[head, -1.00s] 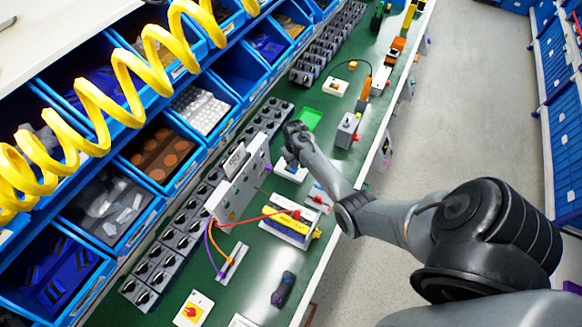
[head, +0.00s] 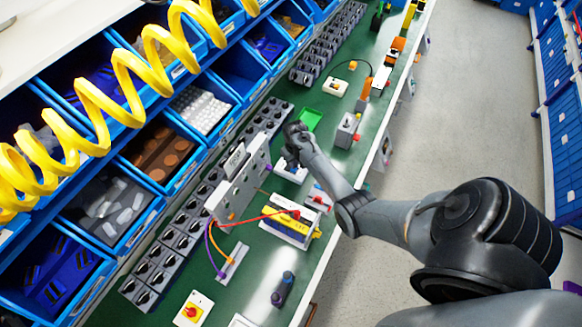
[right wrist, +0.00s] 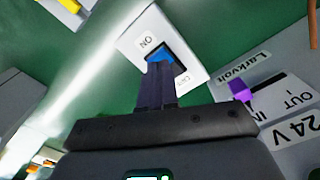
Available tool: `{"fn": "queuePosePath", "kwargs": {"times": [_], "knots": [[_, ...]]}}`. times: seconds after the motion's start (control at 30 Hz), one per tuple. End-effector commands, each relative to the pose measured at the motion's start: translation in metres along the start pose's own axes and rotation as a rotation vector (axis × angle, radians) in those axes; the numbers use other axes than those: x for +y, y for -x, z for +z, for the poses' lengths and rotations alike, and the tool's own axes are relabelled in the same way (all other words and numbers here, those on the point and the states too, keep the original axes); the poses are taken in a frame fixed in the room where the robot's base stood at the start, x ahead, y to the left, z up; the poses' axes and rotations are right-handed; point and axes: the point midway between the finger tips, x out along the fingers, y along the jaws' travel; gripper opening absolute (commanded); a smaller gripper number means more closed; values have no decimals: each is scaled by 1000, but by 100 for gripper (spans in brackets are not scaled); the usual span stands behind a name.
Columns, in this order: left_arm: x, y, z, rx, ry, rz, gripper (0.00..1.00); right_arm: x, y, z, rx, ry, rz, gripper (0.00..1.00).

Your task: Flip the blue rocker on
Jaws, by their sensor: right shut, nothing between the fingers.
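The switch is a white box (right wrist: 190,42) with a blue rocker (right wrist: 159,55) set in a dark opening, with ON and OFF labels at its two ends. My right gripper (right wrist: 160,66) is shut and empty. In the right wrist view its fingertips are right at the rocker and cover part of it; I cannot tell whether they touch. The white box also shows in the head view (head: 291,174), under my right wrist, where the rocker is mostly hidden. My left gripper is not in view.
A grey panel (head: 240,190) stands beside the switch, and a power supply labelled 24 V (right wrist: 285,110) shows in the right wrist view. A green tray (head: 311,119) and a grey box with a red button (head: 347,130) lie beyond. Blue bins (head: 165,150) line the left.

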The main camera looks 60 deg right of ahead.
Motion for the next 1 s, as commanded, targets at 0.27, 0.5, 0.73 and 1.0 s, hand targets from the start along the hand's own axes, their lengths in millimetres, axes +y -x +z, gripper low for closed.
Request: {"fn": "queuePosePath", "kwargs": {"times": [0.27, 0.5, 0.73, 1.0], "knots": [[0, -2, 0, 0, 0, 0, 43, 0, -2, 0, 0, 0, 0, 0], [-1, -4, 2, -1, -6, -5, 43, 0, -6, 0, 0, 0, 0, 0], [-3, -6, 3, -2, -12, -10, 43, 0, -9, 0, 0, 0, 0, 0], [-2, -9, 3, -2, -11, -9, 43, 0, -13, 0, 1, 0, 0, 0]]}}
